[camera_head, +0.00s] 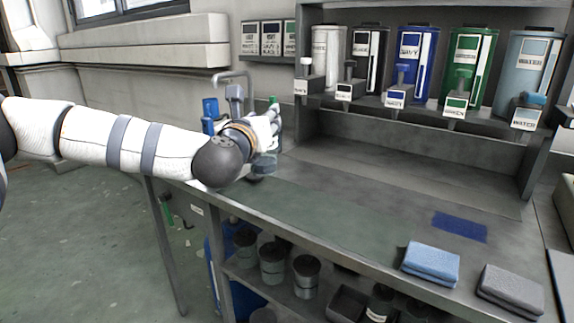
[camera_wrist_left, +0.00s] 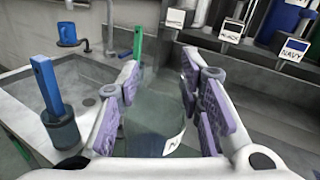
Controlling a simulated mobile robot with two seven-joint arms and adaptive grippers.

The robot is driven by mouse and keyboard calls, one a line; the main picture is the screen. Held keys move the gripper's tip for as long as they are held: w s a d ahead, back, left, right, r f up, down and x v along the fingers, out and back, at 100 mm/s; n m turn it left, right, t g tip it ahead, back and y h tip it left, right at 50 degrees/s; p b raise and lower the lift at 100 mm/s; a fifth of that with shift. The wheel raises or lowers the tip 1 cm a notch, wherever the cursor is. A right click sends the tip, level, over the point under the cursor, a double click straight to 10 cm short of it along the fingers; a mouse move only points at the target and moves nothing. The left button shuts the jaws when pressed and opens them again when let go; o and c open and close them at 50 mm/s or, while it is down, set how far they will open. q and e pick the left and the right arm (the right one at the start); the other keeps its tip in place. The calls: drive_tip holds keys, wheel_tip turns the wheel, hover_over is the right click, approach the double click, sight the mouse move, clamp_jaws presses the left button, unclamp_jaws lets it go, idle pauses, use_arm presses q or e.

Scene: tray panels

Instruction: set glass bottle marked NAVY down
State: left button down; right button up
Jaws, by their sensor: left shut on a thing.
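My left gripper (camera_head: 268,136) is over the far left end of the grey bench, beside the sink. In the left wrist view its purple-padded fingers (camera_wrist_left: 165,98) are shut on a clear glass bottle (camera_wrist_left: 152,128). The bottle looks upright between the pads. A white label shows low on its right side, with only what looks like an "N" readable. In the head view the bottle (camera_head: 264,166) is mostly hidden by my arm and hand. I cannot tell whether its base touches the bench. My right gripper is not in view.
The sink (camera_wrist_left: 82,76) and a blue-handled brush in a holder (camera_wrist_left: 60,128) are left of the bottle. Several paint dispensers, one marked NAVY (camera_head: 413,62), line the back shelf. A dark blue patch (camera_head: 460,227), blue cloth (camera_head: 430,262) and grey cloth (camera_head: 511,287) lie right. The middle bench is clear.

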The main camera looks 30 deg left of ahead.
use_arm(q)
drive_tip(key=w+f+b, duration=0.1)
drive_tip(key=w+f, duration=0.3)
drive_tip(key=f, duration=0.5)
drive_tip(key=shift+w+d+b, duration=0.15)
drive_tip(key=shift+w+b, duration=0.1)
drive_tip(key=shift+b, duration=0.05)
drive_tip(key=c, duration=1.1)
unclamp_jaws()
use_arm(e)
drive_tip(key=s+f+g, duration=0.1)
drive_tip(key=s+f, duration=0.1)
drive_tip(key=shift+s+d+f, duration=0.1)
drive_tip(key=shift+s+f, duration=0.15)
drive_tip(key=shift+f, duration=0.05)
use_arm(q)
drive_tip(key=shift+r, duration=0.1)
approach(269, 161)
drive_tip(key=x, duration=0.4)
drive_tip(key=shift+w+p, duration=0.15)
drive_tip(key=shift+p, duration=0.25)
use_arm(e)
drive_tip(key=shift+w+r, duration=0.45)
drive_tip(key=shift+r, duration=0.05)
